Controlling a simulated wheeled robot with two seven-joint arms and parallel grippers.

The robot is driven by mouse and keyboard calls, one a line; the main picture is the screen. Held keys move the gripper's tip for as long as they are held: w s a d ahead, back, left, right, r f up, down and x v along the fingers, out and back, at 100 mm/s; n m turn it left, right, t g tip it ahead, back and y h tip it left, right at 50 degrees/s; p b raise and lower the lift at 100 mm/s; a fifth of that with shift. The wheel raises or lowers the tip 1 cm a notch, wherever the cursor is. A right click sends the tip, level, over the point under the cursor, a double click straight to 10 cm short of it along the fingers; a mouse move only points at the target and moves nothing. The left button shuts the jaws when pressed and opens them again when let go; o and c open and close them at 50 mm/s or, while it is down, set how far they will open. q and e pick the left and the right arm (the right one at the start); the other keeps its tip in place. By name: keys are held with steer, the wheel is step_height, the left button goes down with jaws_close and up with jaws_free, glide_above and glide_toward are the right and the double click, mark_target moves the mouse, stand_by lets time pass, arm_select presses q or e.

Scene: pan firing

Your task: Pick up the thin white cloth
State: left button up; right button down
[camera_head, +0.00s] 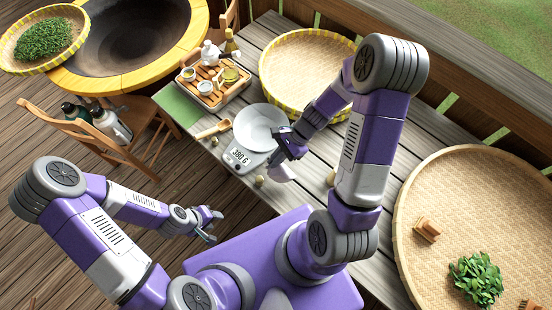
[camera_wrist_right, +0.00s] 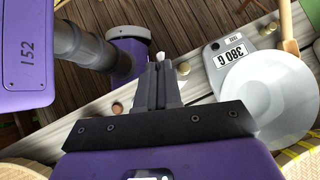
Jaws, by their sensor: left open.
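I cannot make out the thin white cloth for certain in either view. My right gripper (camera_head: 288,160) is over the front edge of the table, beside the scale (camera_head: 243,156). A pale piece (camera_head: 281,174) shows at its lower end; I cannot tell whether it is cloth or part of the gripper. In the right wrist view the gripper's fingers (camera_wrist_right: 160,75) are close together, with a small white bit (camera_wrist_right: 160,56) at their tips. My left gripper (camera_head: 210,223) is open and empty over the deck, left of the table.
A white plate (camera_head: 260,127) is on the scale, which reads 380 g. A wooden tea tray (camera_head: 201,101), a green mat (camera_head: 178,104) and a wooden scoop (camera_head: 214,129) lie near it. Woven trays (camera_head: 298,82) (camera_head: 410,190) stand behind and right. A chair (camera_head: 137,153) is at left.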

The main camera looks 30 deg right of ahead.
step_height(320, 180, up, 6)
steer(key=p, duration=0.4)
steer(key=shift+f, duration=0.1)
